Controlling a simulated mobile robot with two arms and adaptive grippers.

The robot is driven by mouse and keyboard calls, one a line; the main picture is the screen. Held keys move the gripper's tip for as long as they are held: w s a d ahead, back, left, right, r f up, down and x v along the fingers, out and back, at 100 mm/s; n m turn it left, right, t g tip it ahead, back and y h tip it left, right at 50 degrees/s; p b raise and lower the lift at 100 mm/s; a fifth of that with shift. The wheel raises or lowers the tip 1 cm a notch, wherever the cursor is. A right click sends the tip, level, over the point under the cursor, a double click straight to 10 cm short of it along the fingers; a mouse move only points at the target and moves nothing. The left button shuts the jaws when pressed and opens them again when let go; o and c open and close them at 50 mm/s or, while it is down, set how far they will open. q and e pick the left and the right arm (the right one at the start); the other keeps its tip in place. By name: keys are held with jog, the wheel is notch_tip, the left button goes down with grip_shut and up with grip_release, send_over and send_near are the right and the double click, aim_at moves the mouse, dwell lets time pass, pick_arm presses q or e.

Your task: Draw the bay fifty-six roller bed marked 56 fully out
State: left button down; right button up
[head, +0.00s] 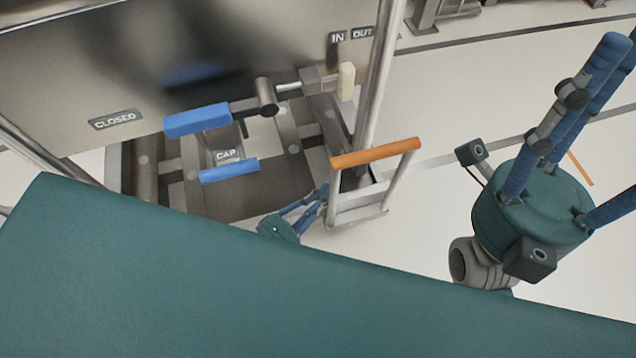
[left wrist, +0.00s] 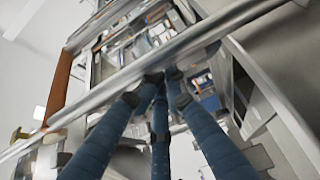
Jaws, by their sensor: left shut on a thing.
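The metal roller-bed frame (head: 240,205) lies low under the machine, with a small blue grip beside the CAP label (head: 228,155). No 56 mark is readable. My left gripper (head: 322,192) is at the frame's near right corner, partly hidden behind my own teal body. In the left wrist view its blue fingers (left wrist: 160,78) close together at a shiny metal bar (left wrist: 205,48) that crosses the picture. An orange-topped handle (head: 375,152) stands just right of that gripper. My right gripper (head: 600,120) is at the right, fingers spread and empty, tips partly out of frame.
A larger blue lever grip (head: 197,119) and a shaft with a cream knob (head: 347,81) sit above the frame. A CLOSED label (head: 115,119) and IN/OUT labels (head: 351,35) mark the machine. A steel post (head: 378,70) rises behind the orange handle. Pale floor lies right.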

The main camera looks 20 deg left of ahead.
pick_arm(q)
jog(key=shift+s+d+r, duration=0.1)
jog(key=shift+s+d, duration=0.25)
jog(key=shift+s, duration=0.1)
jog(key=shift+s+a, duration=0.1)
jog(key=shift+s, duration=0.05)
notch_tip(320, 180, up, 10)
jog(key=shift+w+a+r, duration=0.15)
jog(key=shift+w+r, duration=0.05)
jog(key=shift+w, duration=0.15)
dwell(0.4)
